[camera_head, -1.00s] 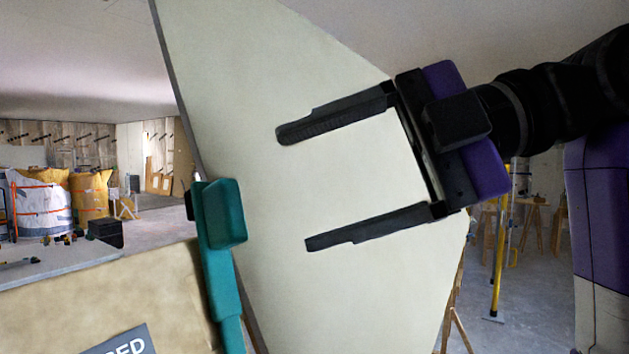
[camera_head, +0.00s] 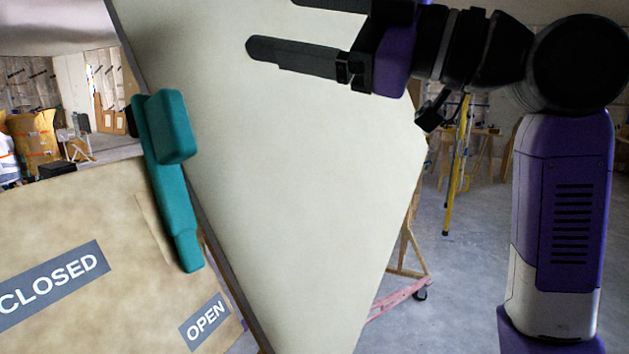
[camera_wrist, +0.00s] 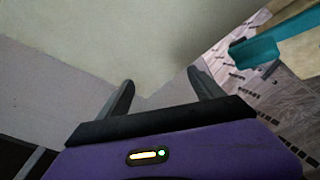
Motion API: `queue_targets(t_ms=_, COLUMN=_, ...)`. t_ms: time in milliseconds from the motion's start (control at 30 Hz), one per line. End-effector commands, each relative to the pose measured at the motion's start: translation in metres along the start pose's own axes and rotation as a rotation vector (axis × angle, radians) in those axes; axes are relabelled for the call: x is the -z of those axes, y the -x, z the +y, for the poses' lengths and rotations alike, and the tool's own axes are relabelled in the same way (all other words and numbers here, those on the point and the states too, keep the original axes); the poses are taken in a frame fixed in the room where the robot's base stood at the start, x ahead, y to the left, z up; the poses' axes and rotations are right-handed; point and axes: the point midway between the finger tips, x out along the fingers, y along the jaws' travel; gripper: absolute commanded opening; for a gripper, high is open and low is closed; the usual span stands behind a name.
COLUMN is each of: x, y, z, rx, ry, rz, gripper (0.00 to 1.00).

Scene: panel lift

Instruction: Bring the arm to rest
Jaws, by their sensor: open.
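My gripper (camera_head: 305,30) is at the top of the head view, with its fingers pointing left in front of a large cream panel. Its upper finger is partly cut off by the picture edge. The jaws are apart with nothing between them. In the wrist view, my gripper (camera_wrist: 162,92) also shows two separated fingers, with the panel (camera_wrist: 130,40) beyond them. Whether a fingertip touches the panel I cannot tell.
A teal handle (camera_head: 168,180) stands by a tan board with a "CLOSED" label (camera_head: 52,285) and an "OPEN" label (camera_head: 205,320). The cream panel (camera_head: 290,190) fills the middle. A yellow prop (camera_head: 457,165) and a wooden stand (camera_head: 408,250) are behind it.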

Motion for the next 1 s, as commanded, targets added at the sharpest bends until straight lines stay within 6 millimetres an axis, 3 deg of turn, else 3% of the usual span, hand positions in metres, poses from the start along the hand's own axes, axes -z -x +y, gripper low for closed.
queue_targets(t_ms=233, x=-0.087, y=0.035, z=0.01, rx=-0.328, ry=-0.248, rz=-0.009, gripper=0.76)
queue_targets(t_ms=467, x=-0.167, y=0.091, z=-0.015, rx=-0.604, ry=-0.415, rz=-0.022, gripper=0.76)
queue_targets(t_ms=700, x=-0.229, y=0.159, z=-0.069, rx=-0.833, ry=-0.512, rz=-0.053, gripper=0.76)
queue_targets(t_ms=1000, x=-0.267, y=0.241, z=-0.16, rx=-1.033, ry=-0.557, rz=-0.12, gripper=0.76)
